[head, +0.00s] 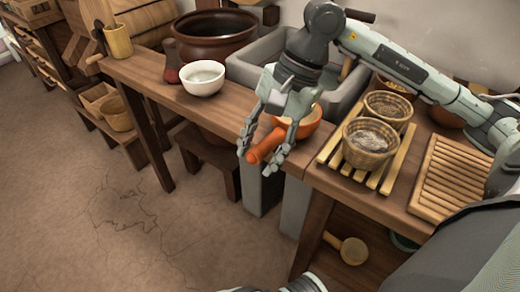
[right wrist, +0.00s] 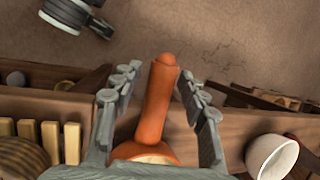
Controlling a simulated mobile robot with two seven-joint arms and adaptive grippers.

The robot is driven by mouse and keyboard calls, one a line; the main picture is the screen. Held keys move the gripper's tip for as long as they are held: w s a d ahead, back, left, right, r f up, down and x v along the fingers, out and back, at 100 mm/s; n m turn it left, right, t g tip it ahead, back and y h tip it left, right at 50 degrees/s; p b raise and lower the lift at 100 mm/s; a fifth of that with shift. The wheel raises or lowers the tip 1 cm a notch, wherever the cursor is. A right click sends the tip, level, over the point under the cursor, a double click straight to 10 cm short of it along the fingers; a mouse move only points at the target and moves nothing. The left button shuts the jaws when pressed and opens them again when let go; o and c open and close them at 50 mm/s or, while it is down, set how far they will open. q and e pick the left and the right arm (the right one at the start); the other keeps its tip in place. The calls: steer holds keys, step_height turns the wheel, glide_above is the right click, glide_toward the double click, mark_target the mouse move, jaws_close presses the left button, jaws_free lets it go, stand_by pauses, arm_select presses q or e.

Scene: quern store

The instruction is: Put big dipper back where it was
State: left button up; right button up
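An orange dipper (head: 264,148), which I take for the big dipper, is at the bench's front edge by the stone basin. Its round bowl has a pale inside and its handle points out past the edge. My right gripper (head: 268,143) is open with a finger on either side of the handle. In the right wrist view, the handle (right wrist: 155,100) lies between the spread fingers with gaps on both sides. The gripper partly hides the bowl, and I cannot tell what supports it. Part of my left arm shows at the bottom of the head view; its fingers are unclear.
A white bowl (head: 203,78) and a dark brown basin (head: 215,35) stand left of the grey stone basin (head: 245,68). Two baskets (head: 370,140) sit on a slatted rack at right, beside a ridged board (head: 450,180). A yellow dipper (head: 353,250) lies below. Floor at front left is clear.

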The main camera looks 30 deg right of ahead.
steer(key=shift+r, duration=0.2)
arm_select(q)
steer(key=shift+f+p, duration=0.35)
steer(key=shift+f, duration=0.6)
arm_select(e)
steer(key=v, duration=1.2)
arm_select(q)
steer(key=shift+w+d+r, duration=0.1)
steer(key=shift+w+r, duration=0.05)
steer(key=shift+r, duration=0.05)
steer(key=shift+f, duration=0.1)
